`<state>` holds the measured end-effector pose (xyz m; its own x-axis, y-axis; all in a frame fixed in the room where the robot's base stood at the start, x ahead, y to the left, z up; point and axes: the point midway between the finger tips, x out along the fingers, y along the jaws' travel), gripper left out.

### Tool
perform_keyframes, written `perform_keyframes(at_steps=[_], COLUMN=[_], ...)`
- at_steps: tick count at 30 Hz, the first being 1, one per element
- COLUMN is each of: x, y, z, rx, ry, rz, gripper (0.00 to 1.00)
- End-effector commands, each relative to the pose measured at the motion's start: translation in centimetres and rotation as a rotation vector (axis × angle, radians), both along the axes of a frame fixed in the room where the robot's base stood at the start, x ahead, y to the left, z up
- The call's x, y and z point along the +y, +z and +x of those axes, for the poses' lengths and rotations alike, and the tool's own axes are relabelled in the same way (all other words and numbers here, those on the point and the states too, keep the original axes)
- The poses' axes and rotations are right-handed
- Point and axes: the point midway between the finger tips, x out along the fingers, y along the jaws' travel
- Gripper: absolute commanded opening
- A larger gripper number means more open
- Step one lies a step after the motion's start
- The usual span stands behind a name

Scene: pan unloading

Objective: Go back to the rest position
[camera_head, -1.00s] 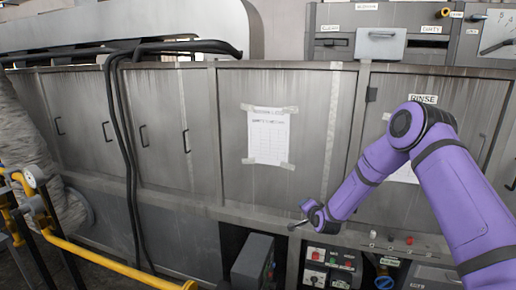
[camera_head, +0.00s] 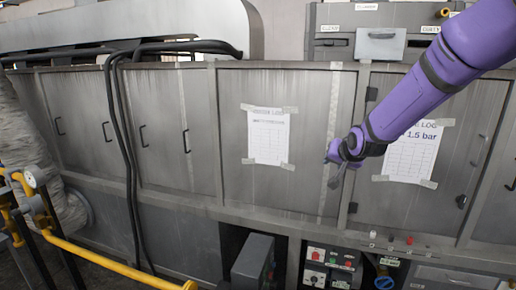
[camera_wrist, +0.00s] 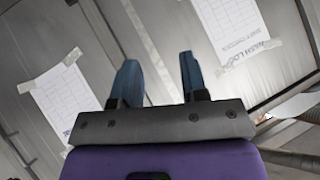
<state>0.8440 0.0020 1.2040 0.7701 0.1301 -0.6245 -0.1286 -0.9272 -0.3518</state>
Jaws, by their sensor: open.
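My gripper (camera_head: 337,172) is at the end of my purple arm, in front of the grey metal cabinet panels, right of the middle in the head view. In the wrist view my gripper (camera_wrist: 160,80) shows two blue fingers spread apart with nothing between them. The fingers point at the cabinet front. No pan shows in either view.
A taped paper log (camera_head: 268,136) is on the panel left of my gripper, and another paper (camera_head: 408,150) is to its right. Below are a control box with buttons (camera_head: 330,266) and a dark grey box (camera_head: 253,260). A yellow rail (camera_head: 110,262) runs at lower left.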

Motion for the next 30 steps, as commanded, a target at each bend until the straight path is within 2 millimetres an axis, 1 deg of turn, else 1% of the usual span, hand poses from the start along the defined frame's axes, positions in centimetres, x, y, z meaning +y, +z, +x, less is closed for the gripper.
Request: perform_keyframes(at_steps=[1,6,11,15,22,29,30], x=[-0.3,-1.3,-2.3,-3.1,-4.4,-5.6,-5.7], y=[1.3,4.5,7.0,8.8,11.0,12.1,12.2], z=[-1.2,-5.5,-9.9,-14.0,-21.0,-28.2,-29.5], rx=[0.007,0.053,0.097,0.138,0.203,0.272,0.284], ry=[0.006,0.025,0.043,0.056,0.082,0.115,0.122], rz=[-0.020,-0.090,-0.147,-0.190,-0.248,-0.289,-0.295], gripper=[0.40,0.40,0.40,0.40,0.40,0.40,0.40])
